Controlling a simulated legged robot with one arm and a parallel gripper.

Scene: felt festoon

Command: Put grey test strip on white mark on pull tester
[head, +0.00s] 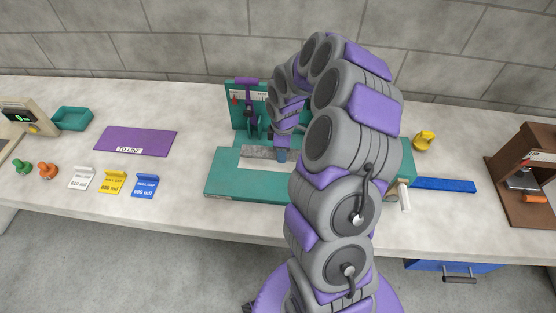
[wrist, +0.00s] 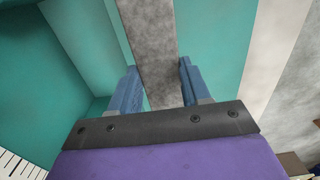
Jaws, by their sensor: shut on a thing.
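The grey test strip (head: 258,152) is a long mottled bar over the green pull tester (head: 225,186). My gripper (head: 282,155) is shut on the strip, near its visible right part in the head view. In the wrist view, the strip (wrist: 150,40) runs between the blue fingers of my gripper (wrist: 158,82). A pale area, apparently the white mark (head: 258,164), shows along the strip's near side. The strip hides part of it. I cannot tell whether the strip touches the tester. My arm hides the tester's middle right.
A purple mat (head: 137,141) and white, yellow and blue cards (head: 145,185) lie to the left. A blue bar (head: 443,185), a yellow object (head: 424,141) and a brown box (head: 526,180) are on the right.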

